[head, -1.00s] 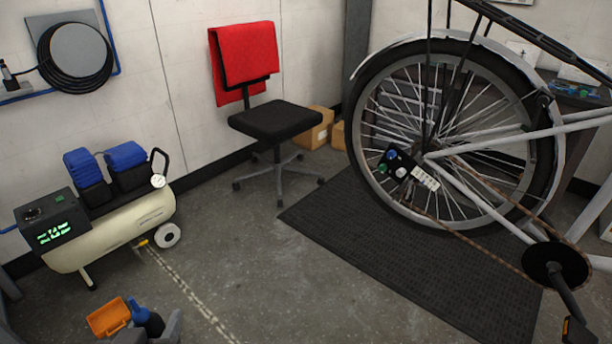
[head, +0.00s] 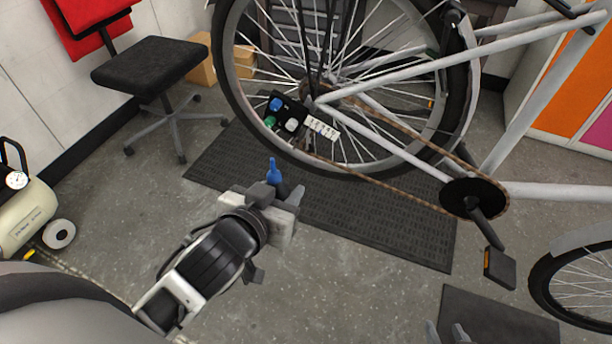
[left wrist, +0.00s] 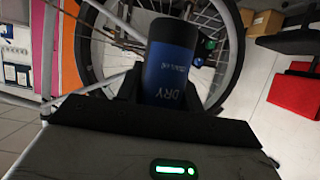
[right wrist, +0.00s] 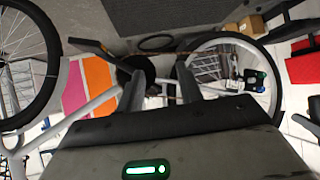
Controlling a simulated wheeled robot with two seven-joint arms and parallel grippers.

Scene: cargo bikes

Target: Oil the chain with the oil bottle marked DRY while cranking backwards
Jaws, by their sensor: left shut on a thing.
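My left gripper (head: 275,198) is shut on a blue oil bottle (head: 273,172), held nozzle up in front of the rear wheel. In the left wrist view the bottle (left wrist: 168,75) shows the word DRY between the fingers. The rusty brown chain (head: 400,193) runs from the rear hub to the black chainring (head: 470,198), apart from the bottle. The crank hangs down to a pedal (head: 499,268). My right gripper (head: 447,333) is at the lower edge of the head view. In the right wrist view its fingers (right wrist: 160,88) are apart and empty, with crank and chainring beyond.
The bike's rear wheel (head: 340,85) stands over a dark mat (head: 330,215). A compressor (head: 25,215) and a chair (head: 150,65) are at left. Bare floor lies in front of the mat.

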